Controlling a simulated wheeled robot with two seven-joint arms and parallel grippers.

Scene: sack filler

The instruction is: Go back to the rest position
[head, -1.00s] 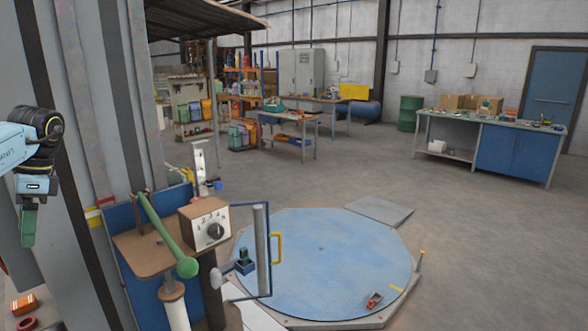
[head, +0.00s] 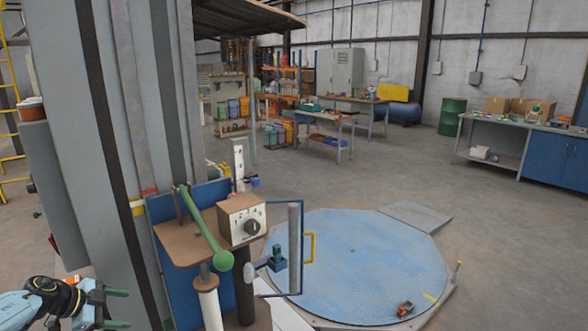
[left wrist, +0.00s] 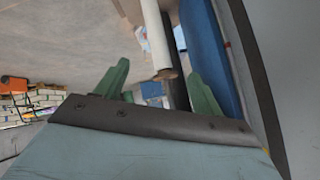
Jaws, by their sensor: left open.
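My left gripper (head: 118,308) is at the lower left of the head view, with its two green fingers apart and pointing right. Nothing is between them. It is left of and below the sack filler's brown shelf (head: 182,246), apart from it. The left wrist view shows the same open fingers (left wrist: 157,70), with a white post (left wrist: 157,32) and a blue panel (left wrist: 212,50) beyond them. My right gripper is not in view.
A grey column (head: 75,130) stands close on the left. A green lever (head: 205,228) and a dial box (head: 242,220) are on the shelf. A blue round plate (head: 360,260) lies on the floor to the right, with a small red object (head: 404,309). Open floor lies beyond.

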